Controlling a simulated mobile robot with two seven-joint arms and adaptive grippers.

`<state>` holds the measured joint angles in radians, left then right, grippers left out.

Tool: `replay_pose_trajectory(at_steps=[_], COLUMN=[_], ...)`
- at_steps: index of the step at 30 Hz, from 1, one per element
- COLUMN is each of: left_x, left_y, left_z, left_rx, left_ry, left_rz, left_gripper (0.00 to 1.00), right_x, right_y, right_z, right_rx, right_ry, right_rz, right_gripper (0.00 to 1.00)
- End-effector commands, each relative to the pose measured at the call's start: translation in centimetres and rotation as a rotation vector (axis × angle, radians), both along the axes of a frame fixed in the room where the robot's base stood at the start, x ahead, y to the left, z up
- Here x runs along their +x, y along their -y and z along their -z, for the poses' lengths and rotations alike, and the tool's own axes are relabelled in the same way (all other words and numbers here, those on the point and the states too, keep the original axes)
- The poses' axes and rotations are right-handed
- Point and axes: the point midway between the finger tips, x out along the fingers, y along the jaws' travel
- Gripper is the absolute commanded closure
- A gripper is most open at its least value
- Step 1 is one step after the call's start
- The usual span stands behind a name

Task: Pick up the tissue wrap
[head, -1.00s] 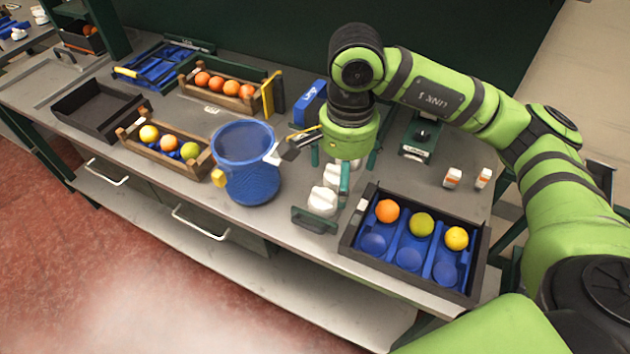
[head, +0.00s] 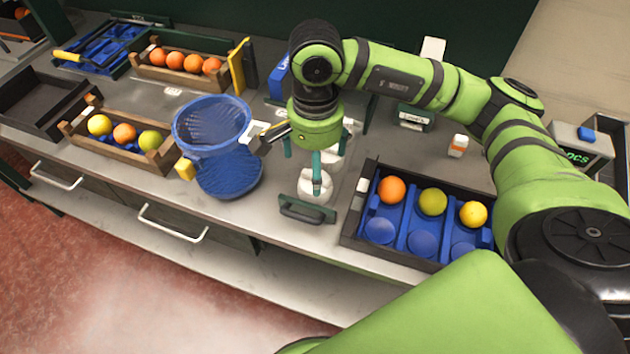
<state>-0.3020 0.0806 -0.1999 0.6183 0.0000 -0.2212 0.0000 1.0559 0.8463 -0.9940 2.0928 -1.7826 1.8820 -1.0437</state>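A white crumpled tissue wrap (head: 312,188) lies on the bench between the blue basket and the orange tray. A second white wrapped piece (head: 330,158) lies just behind it, partly hidden by my gripper. My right gripper (head: 316,172) points down over the two, its teal fingers spread apart. One finger overlaps the front wrap in the picture; I cannot tell whether it touches. Nothing is seen held. My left gripper is not in view.
A blue basket (head: 230,178) stands left of the gripper. A dark handle (head: 306,209) lies in front of the wrap. A black tray (head: 353,222) with blue cups and fruit is at right. Wooden crates (head: 157,158) of fruit stand left. A small bottle (head: 458,146) stands behind the tray.

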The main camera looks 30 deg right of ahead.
Motion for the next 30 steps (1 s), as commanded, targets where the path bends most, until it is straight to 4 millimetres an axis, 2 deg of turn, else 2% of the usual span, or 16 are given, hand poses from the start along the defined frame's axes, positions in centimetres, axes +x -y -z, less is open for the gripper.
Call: replay_pose_trajectory(at_steps=[1, 3, 6, 10, 19, 20, 24, 30], left_x=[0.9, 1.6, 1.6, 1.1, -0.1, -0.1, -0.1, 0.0], left_y=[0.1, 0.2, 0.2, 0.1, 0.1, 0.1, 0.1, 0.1], left_z=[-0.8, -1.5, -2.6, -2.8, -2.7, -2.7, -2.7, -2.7], left_rx=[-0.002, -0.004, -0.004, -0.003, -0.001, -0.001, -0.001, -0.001], left_ry=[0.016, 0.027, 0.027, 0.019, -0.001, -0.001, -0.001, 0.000], left_rz=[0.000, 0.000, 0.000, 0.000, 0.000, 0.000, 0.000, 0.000], left_gripper=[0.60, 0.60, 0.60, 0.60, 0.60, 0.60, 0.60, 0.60], right_x=[-0.1, 0.0, 0.1, 0.2, 0.3, 0.3, 0.3, 0.2], right_y=[0.0, 0.0, -0.1, -0.1, -0.1, -0.1, -0.1, -0.1], right_z=[0.3, 1.1, 2.6, 4.5, 5.2, 5.2, 5.2, 5.2], right_rx=[-0.001, -0.001, -0.002, 0.000, 0.001, 0.001, 0.001, 0.001], right_ry=[-0.004, -0.005, -0.007, -0.004, 0.001, 0.001, 0.001, 0.001], right_rz=[0.001, 0.002, 0.001, 0.001, -0.001, -0.001, -0.001, -0.001], right_gripper=[0.04, 0.04, 0.04, 0.04, 0.04, 0.16, 0.41, 0.44])
